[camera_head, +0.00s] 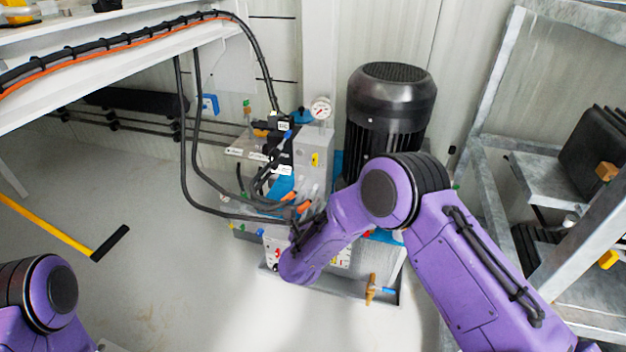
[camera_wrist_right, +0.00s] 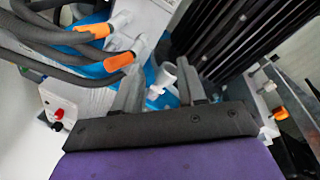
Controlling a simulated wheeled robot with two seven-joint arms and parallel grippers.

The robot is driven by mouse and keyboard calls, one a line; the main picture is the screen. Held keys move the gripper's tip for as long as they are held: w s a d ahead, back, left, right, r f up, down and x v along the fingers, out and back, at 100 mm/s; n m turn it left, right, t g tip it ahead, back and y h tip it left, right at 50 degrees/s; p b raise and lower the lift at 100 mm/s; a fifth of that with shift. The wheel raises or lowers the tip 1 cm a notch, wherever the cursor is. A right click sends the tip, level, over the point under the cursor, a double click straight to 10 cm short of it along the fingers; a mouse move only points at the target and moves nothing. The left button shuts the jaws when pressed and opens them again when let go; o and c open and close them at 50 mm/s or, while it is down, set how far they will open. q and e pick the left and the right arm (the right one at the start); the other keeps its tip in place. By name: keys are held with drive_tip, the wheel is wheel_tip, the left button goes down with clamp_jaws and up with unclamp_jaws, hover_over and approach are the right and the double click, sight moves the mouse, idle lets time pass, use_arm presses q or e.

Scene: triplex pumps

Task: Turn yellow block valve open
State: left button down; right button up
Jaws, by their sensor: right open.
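My right gripper (camera_wrist_right: 160,85) is open, with its two grey fingers apart, in the right wrist view. A white fitting (camera_wrist_right: 166,76) shows in the gap between the fingers; I cannot tell whether they touch it. In the head view my purple right arm hides most of this gripper, which points toward the pump unit (camera_head: 315,150). I cannot surely identify the yellow block valve. A small yellow part (camera_head: 315,159) shows on the grey block under the gauge, and a brass-coloured handle (camera_head: 370,290) sits low at the unit's front. My left gripper is out of view.
A black motor (camera_head: 390,105) stands behind my right arm. Black hoses (camera_head: 190,150) with orange sleeves (camera_wrist_right: 92,31) run close to the right gripper. A metal frame (camera_head: 500,190) stands at the right. A yellow bar (camera_head: 45,220) is at the left above open floor.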

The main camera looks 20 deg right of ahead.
sight(314, 161)
drive_tip(key=w+a+r+m+h+b, duration=0.1)
drive_tip(key=w+a+r+m+h, duration=0.1)
drive_tip(key=w+r+m, duration=0.45)
drive_tip(key=w+d+m+b, duration=0.1)
drive_tip(key=w+d, duration=0.1)
drive_tip(key=w, duration=0.1)
drive_tip(key=w+d+m+b, duration=0.1)
drive_tip(key=w+d+m, duration=0.1)
drive_tip(key=w+d, duration=0.1)
drive_tip(key=shift+w+d+r+t, duration=0.15)
drive_tip(key=shift+d+t, duration=0.05)
drive_tip(key=shift+t, duration=0.1)
drive_tip(key=shift+w+d+r, duration=0.15)
drive_tip(key=shift+w+d, duration=0.1)
drive_tip(key=shift+w, duration=0.1)
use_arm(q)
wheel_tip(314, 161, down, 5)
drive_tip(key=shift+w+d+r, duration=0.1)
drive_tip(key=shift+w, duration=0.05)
use_arm(e)
clamp_jaws()
